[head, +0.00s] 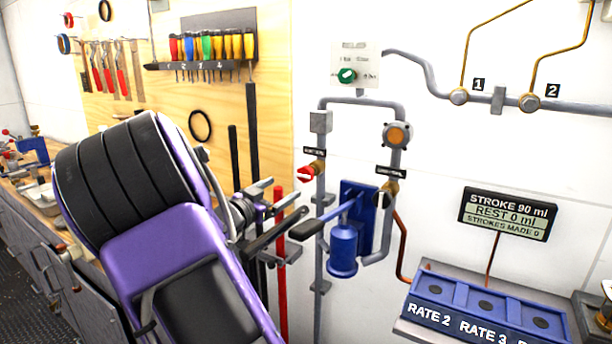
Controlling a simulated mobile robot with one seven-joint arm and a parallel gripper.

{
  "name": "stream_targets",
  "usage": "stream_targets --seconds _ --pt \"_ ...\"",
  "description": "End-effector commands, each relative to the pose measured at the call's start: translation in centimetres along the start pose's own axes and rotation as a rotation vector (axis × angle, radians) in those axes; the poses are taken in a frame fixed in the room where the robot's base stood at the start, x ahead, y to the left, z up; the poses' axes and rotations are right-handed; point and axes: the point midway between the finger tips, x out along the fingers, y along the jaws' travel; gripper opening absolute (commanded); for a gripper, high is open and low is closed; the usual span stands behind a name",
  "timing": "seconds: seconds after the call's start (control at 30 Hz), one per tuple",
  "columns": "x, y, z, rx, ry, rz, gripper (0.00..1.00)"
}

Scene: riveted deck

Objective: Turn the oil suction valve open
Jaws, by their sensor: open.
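A small brass valve with a red handle (306,173) sits on the left grey pipe, under a small dark label (314,152). The label print is too small to read surely, so I cannot tell which is the oil suction valve. My gripper (288,222) is open, below and left of the red handle in the picture, apart from it. I see nothing held between its fingers. My purple arm fills the lower left.
A blue hand pump (343,250) with a dark-gripped lever stands right of my gripper. A counter sign (507,214) and a blue rate box (485,305) are at right. Screwdrivers (209,46) hang behind.

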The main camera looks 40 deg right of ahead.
Motion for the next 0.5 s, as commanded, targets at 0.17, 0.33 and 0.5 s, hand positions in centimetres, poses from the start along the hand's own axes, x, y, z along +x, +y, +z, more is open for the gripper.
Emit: stream_targets --seconds 0.17,0.33,0.5 --pt "4.2 0.1 0.1 0.000 0.003 0.003 0.89" --pt "7.9 0.1 0.0 0.000 0.003 0.002 0.89" --pt "10.9 0.0 0.0 0.000 0.002 0.000 0.89"
